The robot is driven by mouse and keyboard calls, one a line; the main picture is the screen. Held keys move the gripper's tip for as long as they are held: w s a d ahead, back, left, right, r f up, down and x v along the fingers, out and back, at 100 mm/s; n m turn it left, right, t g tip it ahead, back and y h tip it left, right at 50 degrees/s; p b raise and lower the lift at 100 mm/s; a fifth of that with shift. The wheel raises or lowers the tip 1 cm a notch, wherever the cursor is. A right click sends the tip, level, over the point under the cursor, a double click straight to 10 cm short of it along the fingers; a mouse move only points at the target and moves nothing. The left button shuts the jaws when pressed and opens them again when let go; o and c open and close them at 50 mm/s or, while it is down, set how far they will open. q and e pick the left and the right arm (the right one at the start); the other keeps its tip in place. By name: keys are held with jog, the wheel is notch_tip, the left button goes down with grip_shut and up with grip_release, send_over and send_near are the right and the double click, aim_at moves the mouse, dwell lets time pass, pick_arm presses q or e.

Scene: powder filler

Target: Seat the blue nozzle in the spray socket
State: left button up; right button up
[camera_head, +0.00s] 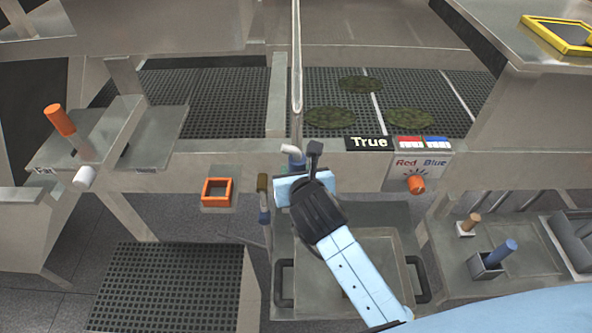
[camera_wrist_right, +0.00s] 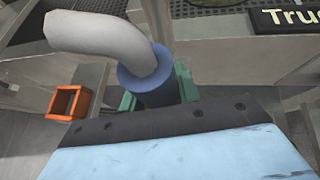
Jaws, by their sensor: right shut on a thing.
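The blue nozzle (camera_wrist_right: 150,82) has a blue collar and body with a pale grey bent tube on top. My right gripper (camera_wrist_right: 157,98) is shut around its blue body, with green finger pads on both sides. In the head view the nozzle (camera_head: 294,157) stands roughly upright just beyond my right gripper (camera_head: 297,172), in front of the counter's front edge, its bent end pointing left. Its lower end is hidden by the gripper. A short upright fitting (camera_head: 263,198) with a brown top and bluish lower part is just left of the gripper; I cannot tell whether it is the spray socket. My left gripper is out of view.
A thin vertical pole (camera_head: 297,60) rises behind the nozzle. An orange square frame (camera_head: 217,192) is to the left. A Red/Blue panel (camera_head: 420,166) with an orange knob (camera_head: 416,184) is to the right. A blue peg (camera_head: 502,253) stands in a square holder at the right.

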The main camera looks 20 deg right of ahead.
jog(key=shift+f, duration=0.15)
jog(key=o, duration=1.1)
jog(key=shift+c, duration=0.2)
jog(key=shift+r, duration=0.2)
jog(key=d+v, duration=0.1)
jog(key=v, duration=1.1)
jog(key=shift+a+b, duration=0.45)
jog(key=shift+a, duration=0.05)
jog(key=shift+f, duration=0.1)
